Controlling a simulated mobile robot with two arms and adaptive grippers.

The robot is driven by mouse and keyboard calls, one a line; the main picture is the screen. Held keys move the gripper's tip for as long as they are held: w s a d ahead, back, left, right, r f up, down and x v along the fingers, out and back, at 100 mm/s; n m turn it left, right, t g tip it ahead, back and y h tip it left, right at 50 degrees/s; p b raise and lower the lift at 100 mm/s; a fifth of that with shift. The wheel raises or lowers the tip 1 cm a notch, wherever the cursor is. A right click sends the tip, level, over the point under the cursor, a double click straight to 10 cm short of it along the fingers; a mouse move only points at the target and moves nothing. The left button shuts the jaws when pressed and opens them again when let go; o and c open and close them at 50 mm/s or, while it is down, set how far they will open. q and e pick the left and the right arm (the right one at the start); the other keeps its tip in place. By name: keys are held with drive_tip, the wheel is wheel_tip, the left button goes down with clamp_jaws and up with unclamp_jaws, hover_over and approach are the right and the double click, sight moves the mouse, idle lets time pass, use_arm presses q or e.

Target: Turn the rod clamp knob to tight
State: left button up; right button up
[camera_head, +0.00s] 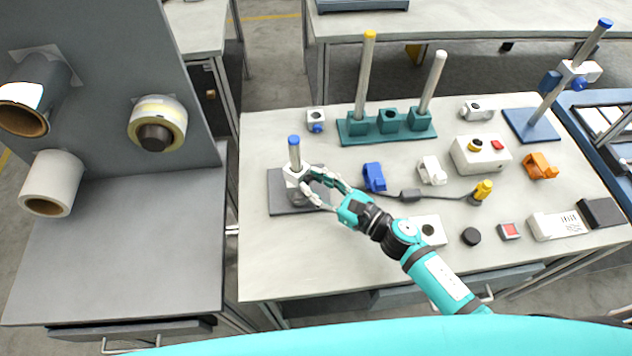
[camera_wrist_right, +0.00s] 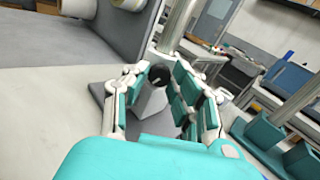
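A short metal rod with a blue cap (camera_head: 294,141) stands on a dark grey base plate (camera_head: 280,203) at the left of the bench. A pale clamp (camera_head: 292,172) sits on this rod. My right gripper (camera_head: 305,183) reaches the clamp from the right, its fingers spread around the clamp's near side. In the right wrist view, a black round knob (camera_wrist_right: 158,75) on the pale clamp body (camera_wrist_right: 150,98) lies between the fingertips of my right gripper (camera_wrist_right: 161,76). A gap shows on the knob's right; contact on its left is unclear. My left gripper is not seen.
Near the arm are a blue clamp (camera_head: 374,177), a white clamp (camera_head: 432,170) and a cable with a yellow-topped plug (camera_head: 483,190). A teal stand (camera_head: 353,132) with two tall rods is behind. A grey cabinet with reels (camera_head: 157,124) borders the left. The bench's front left is clear.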

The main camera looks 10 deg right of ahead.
clamp_jaws()
drive_tip(key=shift+m, duration=0.7)
drive_tip(key=o, duration=0.8)
unclamp_jaws()
drive_tip(key=shift+d, duration=0.1)
drive_tip(key=v, duration=1.2)
